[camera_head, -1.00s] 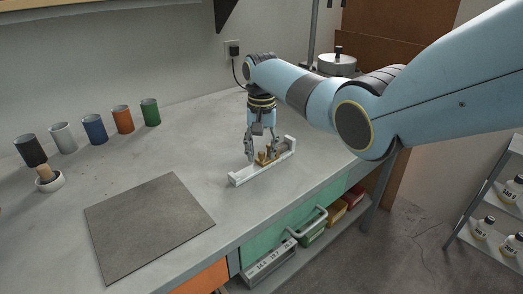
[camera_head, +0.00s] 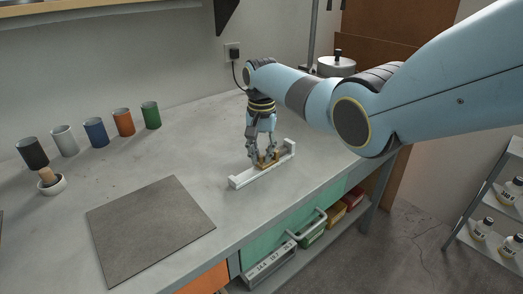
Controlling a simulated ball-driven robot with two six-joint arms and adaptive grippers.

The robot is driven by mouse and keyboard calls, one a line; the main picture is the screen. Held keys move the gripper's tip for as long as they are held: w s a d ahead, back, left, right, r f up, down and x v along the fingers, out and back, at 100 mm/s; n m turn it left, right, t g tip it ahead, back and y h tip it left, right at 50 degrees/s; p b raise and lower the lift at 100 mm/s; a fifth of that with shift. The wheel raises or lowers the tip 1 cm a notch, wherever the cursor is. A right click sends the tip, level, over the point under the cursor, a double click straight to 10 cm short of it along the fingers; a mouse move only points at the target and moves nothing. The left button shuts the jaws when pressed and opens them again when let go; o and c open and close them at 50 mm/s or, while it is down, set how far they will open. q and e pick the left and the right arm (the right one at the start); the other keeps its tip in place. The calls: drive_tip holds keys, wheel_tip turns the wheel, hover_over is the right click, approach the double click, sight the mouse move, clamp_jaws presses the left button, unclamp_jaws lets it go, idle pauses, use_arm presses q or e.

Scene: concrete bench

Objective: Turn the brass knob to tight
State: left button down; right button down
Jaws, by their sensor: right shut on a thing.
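The brass knob (camera_head: 267,157) sits on a white bracket-like fixture (camera_head: 250,177) with raised ends, on the concrete bench. My right gripper (camera_head: 264,157) points down at the fixture from above. Its fingers are shut on the brass knob and hide part of it. Any tight marking is too small to make out. My left gripper is not in view.
A grey square mat (camera_head: 150,228) lies on the bench front left. Several coloured cups, among them a green one (camera_head: 151,115), stand along the back wall. A mortar (camera_head: 51,185) with a pestle is at the left. A lidded pot (camera_head: 336,65) stands behind my arm.

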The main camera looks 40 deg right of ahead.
sight(261, 156)
drive_tip(key=m+p, duration=0.1)
drive_tip(key=m, duration=0.2)
drive_tip(key=shift+r+p, duration=0.15)
drive_tip(key=shift+p, duration=0.25)
drive_tip(key=shift+m+p, duration=0.55)
drive_tip(key=shift+m, duration=1.55)
drive_tip(key=c, duration=1.2)
unclamp_jaws()
drive_tip(key=shift+c, duration=0.2)
wheel_tip(261, 156, up, 12)
drive_tip(key=shift+f, duration=0.2)
